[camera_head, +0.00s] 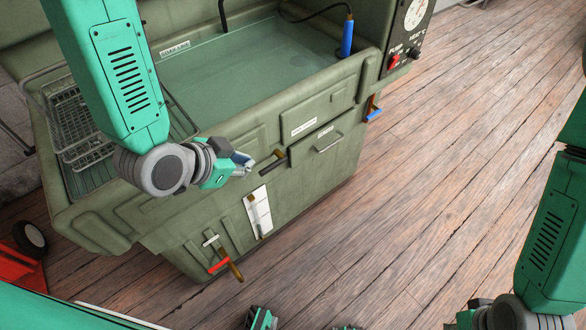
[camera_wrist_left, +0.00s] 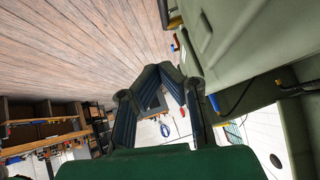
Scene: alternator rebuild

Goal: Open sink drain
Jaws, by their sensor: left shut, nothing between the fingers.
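The green sink (camera_head: 290,105) holds water in its basin (camera_head: 235,65). A red-handled valve (camera_head: 219,265) on a brass pipe is low on its front. A blue-handled valve (camera_head: 373,110) is at the sink's right end. My left gripper (camera_head: 243,161) is shut and empty, in front of the sink's front panel, above and apart from the red handle. In the left wrist view its fingertips (camera_wrist_left: 172,70) meet. The red handle is not clearly seen there.
A wire rack (camera_head: 90,115) is at the sink's left. The wooden floor (camera_head: 450,150) to the right is clear.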

